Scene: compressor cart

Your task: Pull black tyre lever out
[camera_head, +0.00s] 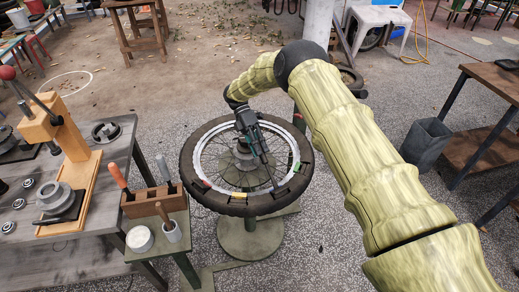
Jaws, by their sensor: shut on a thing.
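A spoked wheel with a black tyre (191,155) lies flat on a round stand in the middle of the view. My gripper (262,156) is over the inside of the wheel, at the end of my arm reaching in from the right. It is shut on a thin dark piece, which looks like the black tyre lever (270,176). The lever runs from my gripper down towards the near rim of the wheel. Whether its tip is still under the tyre edge is too small to tell. My gripper hides part of the hub and spokes.
Small yellow (207,184) and red (297,167) pieces sit at the rim. Left of the wheel, a small stand holds a wooden tool block (142,203), a white pot and a cup. A grey workbench (110,160) is further left. A grey bin (425,143) stands right.

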